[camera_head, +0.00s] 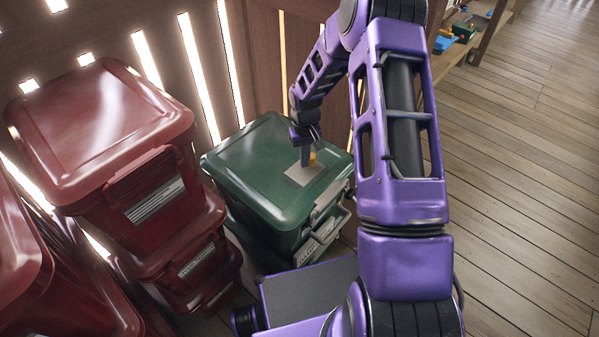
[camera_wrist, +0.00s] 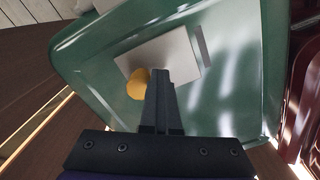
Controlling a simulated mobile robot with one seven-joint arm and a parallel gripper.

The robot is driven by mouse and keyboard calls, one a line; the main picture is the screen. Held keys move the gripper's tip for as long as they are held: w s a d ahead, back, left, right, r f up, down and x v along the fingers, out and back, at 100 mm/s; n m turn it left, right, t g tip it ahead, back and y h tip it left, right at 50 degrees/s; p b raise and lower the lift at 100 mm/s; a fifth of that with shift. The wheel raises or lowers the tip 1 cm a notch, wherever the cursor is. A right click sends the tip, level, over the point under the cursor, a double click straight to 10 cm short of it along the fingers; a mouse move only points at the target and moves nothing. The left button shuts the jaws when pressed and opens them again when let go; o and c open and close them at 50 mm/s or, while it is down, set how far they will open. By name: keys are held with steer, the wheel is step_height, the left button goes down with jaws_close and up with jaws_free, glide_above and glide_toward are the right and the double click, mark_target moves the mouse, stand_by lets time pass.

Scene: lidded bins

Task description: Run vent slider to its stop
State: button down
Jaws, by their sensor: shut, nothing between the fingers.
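The green lidded bin (camera_head: 262,150) stands beside the red bins, with a light grey plate (camera_head: 301,177) on its lid. A yellow-orange knob (camera_head: 313,156), which looks like the vent slider's handle, sits on this plate. In the wrist view the knob (camera_wrist: 138,84) is at the plate's (camera_wrist: 172,50) edge, and a narrow grey slot lies beyond the plate in the lid (camera_wrist: 110,45). My gripper (camera_head: 306,160) reaches down to the plate. Its fingers (camera_wrist: 161,78) are shut and empty, just right of the knob in the wrist view. I cannot tell whether they touch it.
Red lidded bins (camera_head: 100,130) are stacked to the left, close to the green bin. A slatted wooden wall (camera_head: 262,60) stands behind. A low shelf with small coloured objects (camera_head: 462,32) is at the back right. The wooden floor (camera_head: 525,170) on the right is clear.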

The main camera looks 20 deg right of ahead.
mark_target(312, 154)
steer(key=shift+w+d, duration=0.75)
steer(key=shift+d, duration=0.35)
steer(key=shift+w+d, duration=0.7)
steer(key=shift+d, duration=0.35)
steer(key=shift+a, duration=0.15)
steer(key=shift+s+a, duration=0.45)
steer(key=shift+a, duration=0.1)
steer(key=shift+r+p, duration=1.85)
steer(key=shift+r, duration=1.7)
